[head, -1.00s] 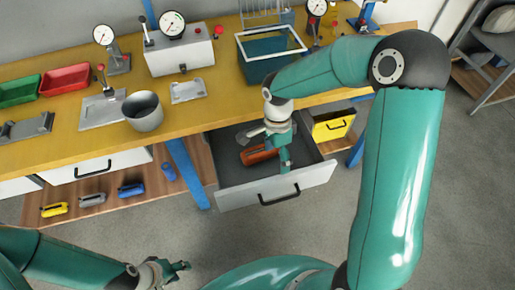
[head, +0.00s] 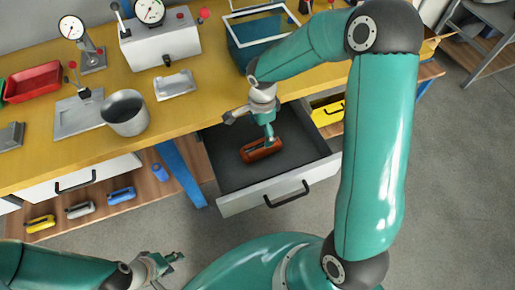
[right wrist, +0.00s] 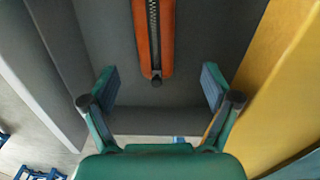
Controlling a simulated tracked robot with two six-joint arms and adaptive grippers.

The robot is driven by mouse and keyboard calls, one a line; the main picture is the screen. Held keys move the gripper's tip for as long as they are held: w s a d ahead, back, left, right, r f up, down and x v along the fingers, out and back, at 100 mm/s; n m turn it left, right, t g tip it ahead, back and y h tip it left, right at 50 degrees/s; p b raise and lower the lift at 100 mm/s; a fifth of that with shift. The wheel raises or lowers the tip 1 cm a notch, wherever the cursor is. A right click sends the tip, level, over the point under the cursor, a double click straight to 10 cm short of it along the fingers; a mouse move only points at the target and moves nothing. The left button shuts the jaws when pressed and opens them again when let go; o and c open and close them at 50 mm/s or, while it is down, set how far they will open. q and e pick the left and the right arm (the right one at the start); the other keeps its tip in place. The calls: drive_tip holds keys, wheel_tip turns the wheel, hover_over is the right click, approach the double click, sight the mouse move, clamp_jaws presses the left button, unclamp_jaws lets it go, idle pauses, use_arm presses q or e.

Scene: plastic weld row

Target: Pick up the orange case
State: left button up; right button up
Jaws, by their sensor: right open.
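The orange case (head: 262,150) lies in the open grey drawer (head: 225,176) under the bench. It is long and rounded, with a dark zipper along it. It also shows in the right wrist view (right wrist: 167,40), at the top centre, its near end towards me. My right gripper (head: 250,128) is open above the drawer, by the case's far side in the head view. In the right wrist view its two fingers (right wrist: 158,86) stand wide apart with nothing between them, the case beyond the tips. My left gripper (head: 174,264) is low at the front, away from the drawer; its jaws are unclear.
The drawer walls and front handle (head: 287,195) surround the case; the drawer floor around it looks clear. The yellow bench edge (right wrist: 280,75) is close on the right in the wrist view. A yellow bin (head: 328,113) sits right of the drawer. Several staplers lie on the lower shelf.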

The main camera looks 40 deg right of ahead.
sight(261, 144)
wheel_tip(261, 144, down, 3)
drive_tip(key=shift+r, duration=0.15)
drive_tip(key=shift+s+a+f, duration=0.1)
drive_tip(key=shift+f, duration=1.2)
drive_tip(key=shift+s+a+f, duration=0.1)
drive_tip(key=shift+f, duration=1.2)
drive_tip(key=c, duration=1.3)
drive_tip(key=shift+r, duration=0.1)
wheel_tip(261, 144, up, 20)
drive_tip(key=shift+f+p, duration=0.1)
drive_tip(key=shift+p, duration=0.35)
